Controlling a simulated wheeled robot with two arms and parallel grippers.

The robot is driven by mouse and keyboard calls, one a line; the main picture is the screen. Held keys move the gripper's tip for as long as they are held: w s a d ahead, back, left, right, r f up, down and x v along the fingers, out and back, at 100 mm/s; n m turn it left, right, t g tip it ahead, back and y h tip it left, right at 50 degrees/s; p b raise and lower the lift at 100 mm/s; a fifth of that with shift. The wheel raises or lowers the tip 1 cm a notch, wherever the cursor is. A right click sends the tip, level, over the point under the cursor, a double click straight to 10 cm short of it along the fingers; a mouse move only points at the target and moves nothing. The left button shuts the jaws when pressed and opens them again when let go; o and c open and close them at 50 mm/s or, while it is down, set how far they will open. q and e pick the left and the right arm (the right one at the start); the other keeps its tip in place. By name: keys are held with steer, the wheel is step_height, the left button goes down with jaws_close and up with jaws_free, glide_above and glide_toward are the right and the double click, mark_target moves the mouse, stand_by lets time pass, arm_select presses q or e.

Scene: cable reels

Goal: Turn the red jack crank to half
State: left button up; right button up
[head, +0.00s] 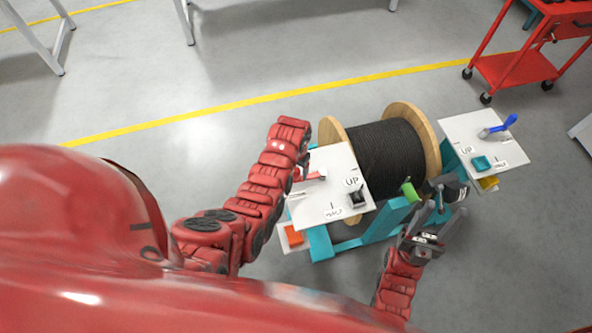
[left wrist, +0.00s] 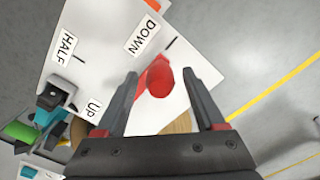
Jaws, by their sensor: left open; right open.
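The red jack crank (head: 313,177) is on the white left panel (head: 325,208), partly hidden by my left arm. In the left wrist view its round red knob (left wrist: 158,76) lies between the two fingers, near the DOWN label (left wrist: 142,37); the HALF label (left wrist: 66,46) and UP label (left wrist: 93,107) are farther left. My left gripper (left wrist: 158,64) is open, with a finger on each side of the knob; I cannot tell whether they touch it. My right gripper (head: 451,202) is open and empty, right of the stand's front, away from the crank.
A black cable reel (head: 385,155) with wooden flanges sits between the panels on a teal stand (head: 375,232). A dark lever (head: 357,195) stands on the left panel. The right panel (head: 475,130) carries a blue crank (head: 503,126).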

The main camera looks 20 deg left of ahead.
arm_select(q)
steer(key=shift+f, duration=0.45)
jaws_close()
stand_by(1.2)
